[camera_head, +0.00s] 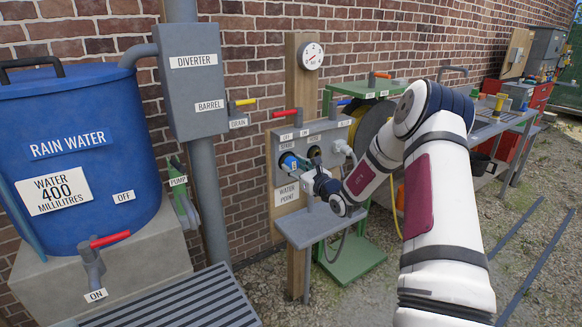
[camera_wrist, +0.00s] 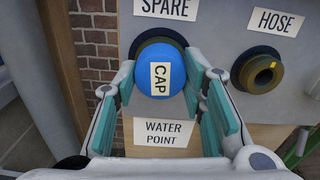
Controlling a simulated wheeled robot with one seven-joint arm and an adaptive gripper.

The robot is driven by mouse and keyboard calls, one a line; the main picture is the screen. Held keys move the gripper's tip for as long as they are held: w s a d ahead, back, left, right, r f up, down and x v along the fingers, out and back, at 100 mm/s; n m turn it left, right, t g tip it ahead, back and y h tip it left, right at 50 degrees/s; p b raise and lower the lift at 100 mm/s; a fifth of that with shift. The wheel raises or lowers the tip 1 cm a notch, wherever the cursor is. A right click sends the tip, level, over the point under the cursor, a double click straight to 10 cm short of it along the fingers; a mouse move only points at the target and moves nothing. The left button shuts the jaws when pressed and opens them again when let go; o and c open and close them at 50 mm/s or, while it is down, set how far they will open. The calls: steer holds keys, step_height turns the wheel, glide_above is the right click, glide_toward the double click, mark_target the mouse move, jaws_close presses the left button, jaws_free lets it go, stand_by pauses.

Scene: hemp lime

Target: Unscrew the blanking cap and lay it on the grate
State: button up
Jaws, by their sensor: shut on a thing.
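The blue blanking cap (camera_wrist: 176,74), labelled CAP, sits on the SPARE outlet of the grey water point panel (camera_head: 268,150). In the head view the blue cap (camera_head: 289,163) shows at the panel's left side. My gripper (camera_wrist: 160,62) is shut on the cap, with a teal-padded finger on either side of it. The cap faces the wrist camera, and a dark ring shows around its upper edge. In the head view my gripper (camera_head: 308,176) is small and its fingers are hard to make out. The grate (camera_head: 190,305), grey with dark slots, lies low at the bottom left.
The HOSE outlet (camera_wrist: 262,72) is just right of the cap. A grey shelf (camera_head: 325,227) juts out below the panel. The blue rain water barrel (camera_head: 85,190) and a grey downpipe (camera_head: 210,190) stand left. A green stand (camera_head: 352,262) is behind the shelf.

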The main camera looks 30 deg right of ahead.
steer(key=shift+n+b, duration=0.5)
steer(key=shift+n, duration=0.4)
steer(key=shift+d+n+b, duration=0.1)
steer(key=shift+n+b, duration=1.15)
steer(key=shift+n, duration=0.35)
steer(key=shift+n+b, duration=1.3)
steer(key=shift+b, duration=0.3)
steer(key=shift+n+b, duration=1.7)
steer(key=shift+b, duration=0.9)
